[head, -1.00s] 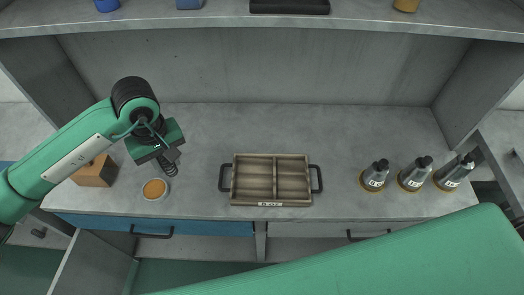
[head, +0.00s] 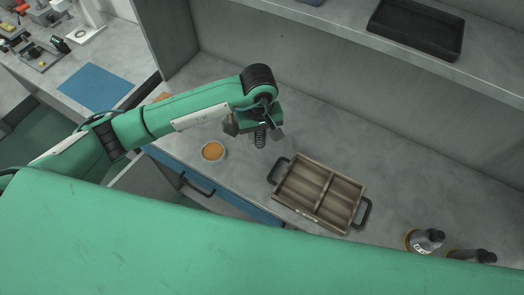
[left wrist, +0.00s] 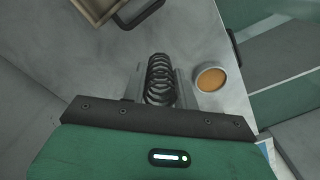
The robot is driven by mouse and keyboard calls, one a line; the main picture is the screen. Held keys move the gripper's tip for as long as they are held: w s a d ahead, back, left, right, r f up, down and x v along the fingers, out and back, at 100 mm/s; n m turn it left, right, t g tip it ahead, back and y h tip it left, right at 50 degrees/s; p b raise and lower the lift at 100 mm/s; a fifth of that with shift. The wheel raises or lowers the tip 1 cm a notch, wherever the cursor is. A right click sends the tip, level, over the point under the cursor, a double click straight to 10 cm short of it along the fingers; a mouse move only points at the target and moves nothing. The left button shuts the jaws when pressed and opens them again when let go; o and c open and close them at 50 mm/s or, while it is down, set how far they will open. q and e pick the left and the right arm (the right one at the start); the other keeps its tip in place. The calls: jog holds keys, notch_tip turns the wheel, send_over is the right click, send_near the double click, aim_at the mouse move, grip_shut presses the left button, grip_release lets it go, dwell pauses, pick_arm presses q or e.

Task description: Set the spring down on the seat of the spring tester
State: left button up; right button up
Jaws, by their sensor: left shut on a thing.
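My left gripper (head: 255,128) is shut on a dark coil spring (head: 260,139) and holds it over the grey bench. In the left wrist view the spring (left wrist: 160,80) sits between the two fingers, its coils showing clearly. At the far upper left, a second bench carries a white stand-like device (head: 88,32) and a grey device with yellow parts (head: 30,48). I cannot tell for sure which of these is the spring tester, and its seat is not clear. My right gripper is not in view.
A cup of orange material (head: 213,151) stands left of the gripper. A blue mat (head: 95,87) lies on the left bench. A shelf (head: 350,45) overhangs the back.

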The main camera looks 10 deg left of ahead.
pick_arm(q)
notch_tip(320, 180, down, 8)
jog(key=shift+r+p, duration=0.25)
jog(key=shift+p, duration=0.6)
notch_tip(320, 180, down, 3)
jog(key=shift+f+p, duration=0.1)
jog(key=shift+p, duration=0.4)
jog(key=shift+f, duration=0.35)
jog(key=shift+f, duration=0.15)
jog(key=o, duration=0.9)
jog(key=shift+o, duration=0.2)
